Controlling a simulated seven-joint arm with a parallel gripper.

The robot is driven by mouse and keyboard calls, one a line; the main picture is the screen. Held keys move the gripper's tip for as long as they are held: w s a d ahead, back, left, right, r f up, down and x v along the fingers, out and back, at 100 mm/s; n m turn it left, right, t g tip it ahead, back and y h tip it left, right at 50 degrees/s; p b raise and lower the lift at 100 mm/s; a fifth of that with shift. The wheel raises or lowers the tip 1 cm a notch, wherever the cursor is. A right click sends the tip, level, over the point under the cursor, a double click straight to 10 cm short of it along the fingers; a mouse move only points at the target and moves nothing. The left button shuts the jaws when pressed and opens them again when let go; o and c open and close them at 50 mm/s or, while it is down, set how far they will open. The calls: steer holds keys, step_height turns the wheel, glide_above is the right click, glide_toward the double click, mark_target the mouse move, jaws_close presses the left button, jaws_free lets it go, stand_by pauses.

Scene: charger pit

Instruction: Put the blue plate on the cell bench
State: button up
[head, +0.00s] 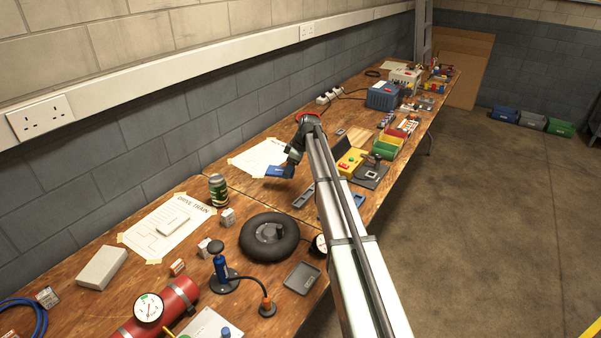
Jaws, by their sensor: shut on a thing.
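The blue plate (278,171) is small and flat, with faint pale marks on its face. My gripper (289,169) is shut on it at its right side. The plate is over the far part of the wooden bench (262,197), beside the white taped sheet (257,156). I cannot tell whether it touches the bench or hangs just above it. No label shows which part is the cell bench. My arm reaches in from the lower right and hides part of the bench.
A green can (218,190), a black tyre (269,238) and a "DRIVE TRAIN" sheet (168,228) are nearer. Bare wood shows left of the trays.

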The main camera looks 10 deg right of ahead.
mark_target(286, 189)
steer(key=shift+f, duration=3.6)
steer(key=shift+f, duration=0.1)
steer(key=o, duration=1.1)
steer(key=v, duration=1.2)
